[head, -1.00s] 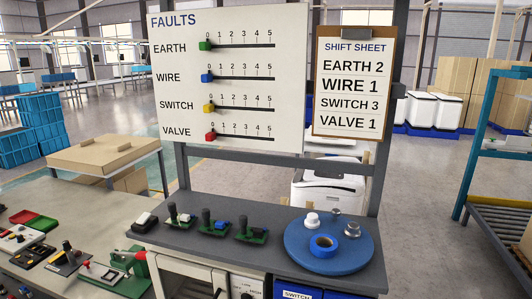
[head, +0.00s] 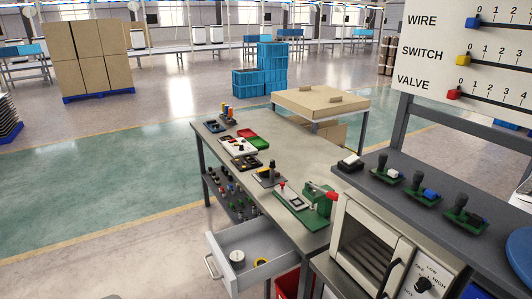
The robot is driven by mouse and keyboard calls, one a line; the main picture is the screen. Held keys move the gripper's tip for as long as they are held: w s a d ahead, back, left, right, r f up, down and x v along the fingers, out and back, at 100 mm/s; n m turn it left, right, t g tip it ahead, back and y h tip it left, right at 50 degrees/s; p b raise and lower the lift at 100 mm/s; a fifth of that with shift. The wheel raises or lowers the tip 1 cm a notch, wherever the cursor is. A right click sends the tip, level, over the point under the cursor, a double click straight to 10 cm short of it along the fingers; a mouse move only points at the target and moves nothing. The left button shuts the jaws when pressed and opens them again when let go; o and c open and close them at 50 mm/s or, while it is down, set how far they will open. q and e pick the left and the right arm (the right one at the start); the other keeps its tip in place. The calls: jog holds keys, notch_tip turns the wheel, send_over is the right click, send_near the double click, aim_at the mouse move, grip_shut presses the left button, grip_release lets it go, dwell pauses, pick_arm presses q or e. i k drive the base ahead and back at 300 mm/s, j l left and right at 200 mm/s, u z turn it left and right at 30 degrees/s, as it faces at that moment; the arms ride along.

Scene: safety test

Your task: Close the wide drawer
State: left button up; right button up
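The wide drawer (head: 224,246) is a light grey drawer under the workbench, at the lower middle of the head view. It stands pulled out, with its inside showing. A bar handle (head: 210,268) is on its front, facing the lower left. A round grey-white item (head: 237,257) and a yellow ring (head: 261,262) lie in it. The drawer's lower part is cut off or hard to make out. Neither of my grippers is in view.
The workbench (head: 310,160) above carries a green press (head: 305,205), a red and green tray (head: 252,140) and small fixtures. A shelf with small parts (head: 232,195) hangs left of the drawer. An oven-like box (head: 370,245) stands right. The floor left of the drawer is clear.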

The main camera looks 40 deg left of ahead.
aim_at(258, 238)
jog(key=u, duration=1.8)
